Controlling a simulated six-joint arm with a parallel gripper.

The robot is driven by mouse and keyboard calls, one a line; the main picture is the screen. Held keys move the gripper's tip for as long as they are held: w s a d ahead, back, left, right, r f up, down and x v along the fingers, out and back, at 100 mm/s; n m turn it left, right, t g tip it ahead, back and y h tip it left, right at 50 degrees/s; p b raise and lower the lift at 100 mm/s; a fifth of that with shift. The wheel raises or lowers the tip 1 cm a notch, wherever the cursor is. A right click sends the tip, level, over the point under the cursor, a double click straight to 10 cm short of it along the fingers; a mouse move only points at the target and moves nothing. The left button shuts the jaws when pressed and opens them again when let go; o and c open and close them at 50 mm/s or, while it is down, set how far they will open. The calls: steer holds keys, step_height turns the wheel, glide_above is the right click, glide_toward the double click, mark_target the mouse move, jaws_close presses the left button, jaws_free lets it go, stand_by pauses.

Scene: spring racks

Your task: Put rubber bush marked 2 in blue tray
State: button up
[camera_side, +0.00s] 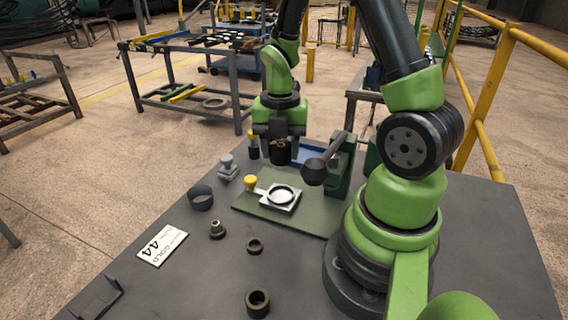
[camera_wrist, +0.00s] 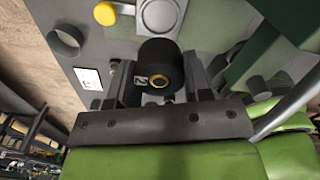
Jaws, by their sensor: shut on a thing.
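The rubber bush (camera_wrist: 158,58) is a black cylinder with a brass-coloured bore and a "2" on a light patch on its side. My gripper (camera_wrist: 160,88) is shut on it, one finger at each side. In the side view my gripper (camera_side: 276,148) holds the black bush (camera_side: 281,155) in the air, beyond the green fixture plate. The blue tray (camera_side: 309,151) lies right of the bush in that view, partly hidden by the fixture's lever and green post. I cannot make out the tray in the wrist view.
The green plate (camera_side: 243,203) bears a white ring holder (camera_side: 282,197) and a yellow knob (camera_side: 250,183). A dark lever ball (camera_side: 314,172) stands near my gripper.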

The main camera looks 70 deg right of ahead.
steer(key=shift+w+d+r, duration=0.15)
steer(key=shift+d+r, duration=0.05)
steer(key=shift+d, duration=0.1)
steer(key=w+d+m, duration=0.2)
steer(key=d+m, duration=0.2)
steer(key=d, duration=0.4)
steer(key=m, duration=0.5)
glide_toward(304, 158)
step_height(304, 158, down, 6)
steer(key=shift+f, duration=0.25)
steer(key=o, duration=0.9)
steer(key=shift+f, duration=0.15)
